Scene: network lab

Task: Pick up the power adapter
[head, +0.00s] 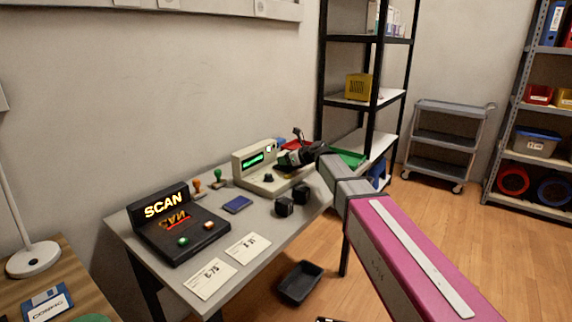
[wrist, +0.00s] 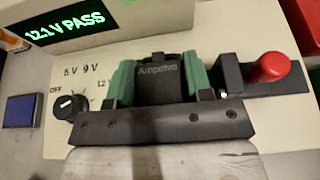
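The power adapter is a black block with pale lettering (wrist: 158,72), seen in the wrist view in front of the cream tester's panel. My gripper (wrist: 158,85) has green fingers that press against its left and right sides, with no gap that I can see. The adapter's lower part is hidden by the gripper's dark palm. In the head view my gripper (head: 290,158) is at the right side of the tester (head: 252,165), and the adapter cannot be made out clearly. The tester's green display (wrist: 65,33) reads 12.1 V PASS.
A dial (wrist: 70,103) is left of my gripper and a red knob (wrist: 271,67) is close on its right. Black cubes (head: 284,206), a blue pad (head: 238,204) and a SCAN unit (head: 178,225) stand on the grey bench. A dark bin (head: 300,283) is on the floor.

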